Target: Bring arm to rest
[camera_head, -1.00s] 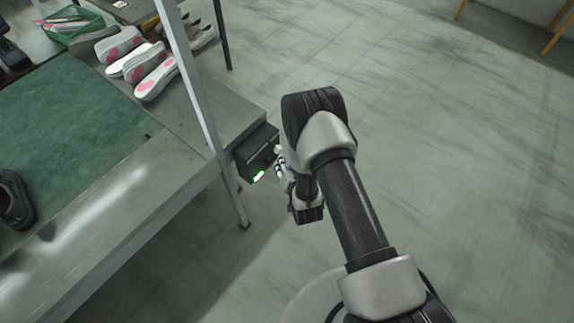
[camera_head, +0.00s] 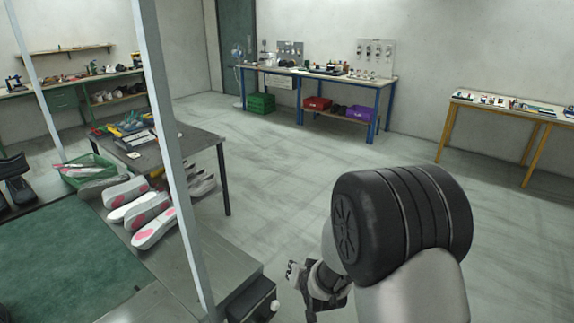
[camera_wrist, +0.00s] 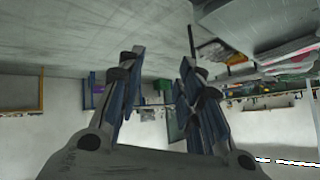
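My arm rises at the lower right of the head view, its large black joint in front. My gripper (camera_head: 292,272) is small there, left of that joint and above the floor, close to the black box at the line's end. In the wrist view my gripper (camera_wrist: 162,66) has its two blue-grey fingers spread apart with nothing between them. That view is upside down, with the floor at the top.
A metal post (camera_head: 170,140) and a line with a green mat (camera_head: 70,255) stand at left. Shoes with pink soles (camera_head: 155,228) lie on it. The black box (camera_head: 252,300) is near my gripper. Benches (camera_head: 310,75) line the back wall. Floor (camera_head: 290,170) between is clear.

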